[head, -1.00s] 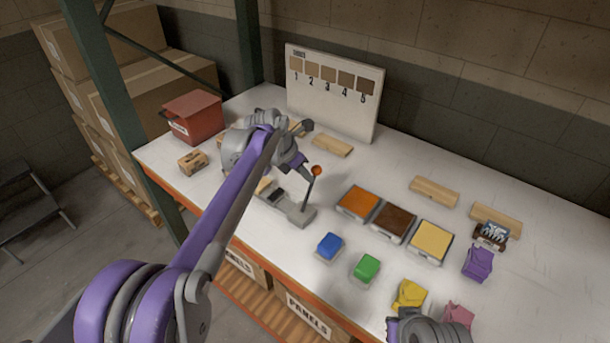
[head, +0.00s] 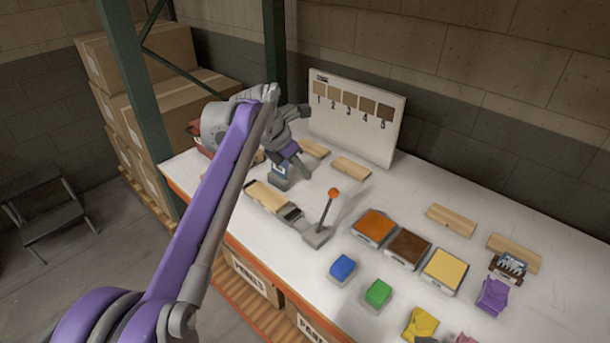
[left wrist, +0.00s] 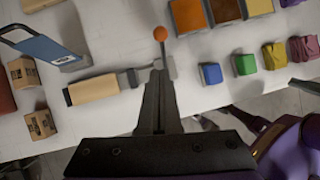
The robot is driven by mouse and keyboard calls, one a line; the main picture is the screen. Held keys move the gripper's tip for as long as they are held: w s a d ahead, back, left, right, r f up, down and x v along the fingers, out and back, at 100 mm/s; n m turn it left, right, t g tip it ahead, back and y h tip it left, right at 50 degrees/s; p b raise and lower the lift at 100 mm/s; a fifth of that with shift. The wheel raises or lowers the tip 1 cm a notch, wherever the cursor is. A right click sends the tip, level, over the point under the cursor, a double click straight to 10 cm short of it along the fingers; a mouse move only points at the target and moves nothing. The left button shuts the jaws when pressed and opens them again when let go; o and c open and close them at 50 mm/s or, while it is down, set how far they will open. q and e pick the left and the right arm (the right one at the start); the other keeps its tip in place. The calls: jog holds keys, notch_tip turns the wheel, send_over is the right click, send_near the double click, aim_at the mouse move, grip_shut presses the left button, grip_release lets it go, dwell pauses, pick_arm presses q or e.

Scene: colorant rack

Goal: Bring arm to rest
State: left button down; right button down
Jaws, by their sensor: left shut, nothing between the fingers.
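My left arm reaches in from the left in the head view. Its gripper (head: 301,171) is above the table, left of the orange-knobbed lever (head: 333,193), and its fingers are partly hidden there. In the left wrist view the left gripper (left wrist: 159,72) is shut and empty, its tips appearing just below the orange knob (left wrist: 160,33). Whether they touch the lever is unclear. The lever stands on a grey device with a pale wooden block (head: 268,196) at its left. Part of my right arm shows at the lower right of the left wrist view; its finger state is unclear.
Orange (head: 375,226), brown (head: 408,246) and yellow (head: 444,270) trays stand right of the lever. Blue (head: 342,267) and green (head: 378,292) blocks lie in front. A numbered board (head: 388,140) stands behind. A green rack post (head: 136,95) is at left.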

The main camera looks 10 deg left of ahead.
pick_arm(q)
jog(key=shift+w, duration=0.1)
jog(key=s+a+f+m+y, duration=0.1)
jog(key=s+a+f+m, duration=0.2)
jog(key=s+f+m, duration=0.3)
jog(key=s+a+f+m+t+y, duration=0.1)
jog(key=s+a+f+m, duration=0.3)
jog(key=s+m, duration=0.8)
jog(key=s+a+f+m+t+y, duration=0.1)
jog(key=s+a+f+m+y, duration=0.1)
jog(key=s+f+m, duration=0.6)
jog(key=s+a, duration=0.1)
jog(key=s, duration=0.5)
jog(key=shift+s+a+f+m, duration=0.2)
jog(key=shift+f+m, duration=0.05)
jog(key=shift+m, duration=0.15)
